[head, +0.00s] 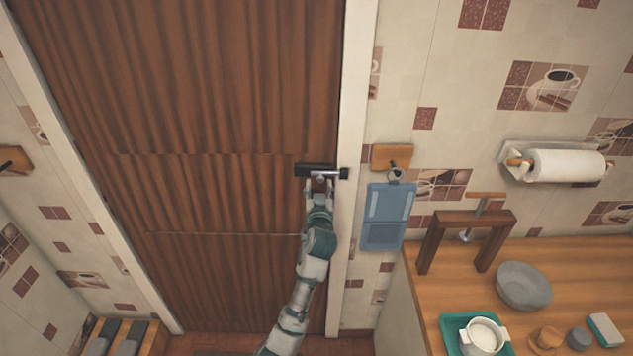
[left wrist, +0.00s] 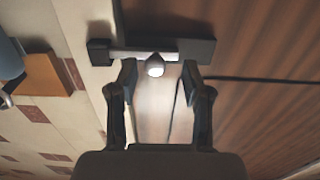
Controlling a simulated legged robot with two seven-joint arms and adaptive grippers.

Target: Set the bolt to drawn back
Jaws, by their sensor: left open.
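The bolt (head: 315,169) is a dark housing with a pale metal rod on the brown door, near its right edge. In the head view the rod reaches right to a dark keeper (head: 343,173) on the white frame. In the left wrist view the rod (left wrist: 138,54) spans from the housing (left wrist: 197,51) to the keeper (left wrist: 99,52). A round pale knob (left wrist: 155,68) sticks out from the rod. My left gripper (head: 318,186) is just below the bolt. Its open fingers (left wrist: 158,78) stand either side of the knob, with gaps showing. My right gripper is not in view.
A blue dustpan-like board (head: 388,216) hangs from a wooden wall hook right of the frame. A wooden counter (head: 440,290) with a clamp stand, grey bowl (head: 523,286) and teal tray (head: 450,335) is at lower right. The door (head: 190,100) around the bolt is clear.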

